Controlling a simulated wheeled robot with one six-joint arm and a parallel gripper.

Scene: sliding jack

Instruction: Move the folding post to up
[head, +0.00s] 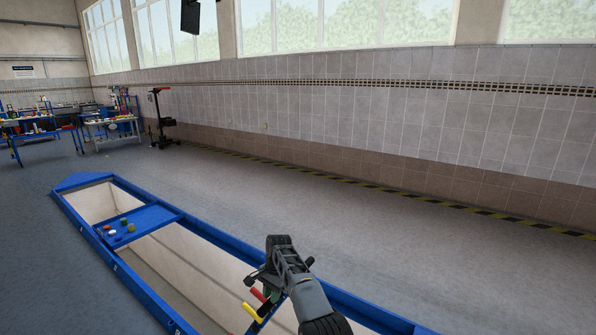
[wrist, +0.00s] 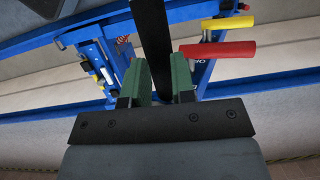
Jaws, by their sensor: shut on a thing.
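A black bar (wrist: 150,30), which looks like the folding post, runs from the top of the wrist view down between my green fingers. My gripper (wrist: 160,72) is shut on it, one finger on each side. The blue jack frame (wrist: 195,12) lies below and around it. In the head view my gripper (head: 268,290) is over the pit at the bottom centre, beside the jack's red handle (head: 258,295) and yellow handle (head: 253,311). My arm hides most of the jack there, and I cannot make out the bar's full length or its angle.
The red handle (wrist: 217,49) and yellow handle (wrist: 227,22) stick out close to the right of my fingers in the wrist view. The pit has a raised blue rim (head: 130,272). A blue tray (head: 150,219) with small coloured items spans it. Open floor lies beyond.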

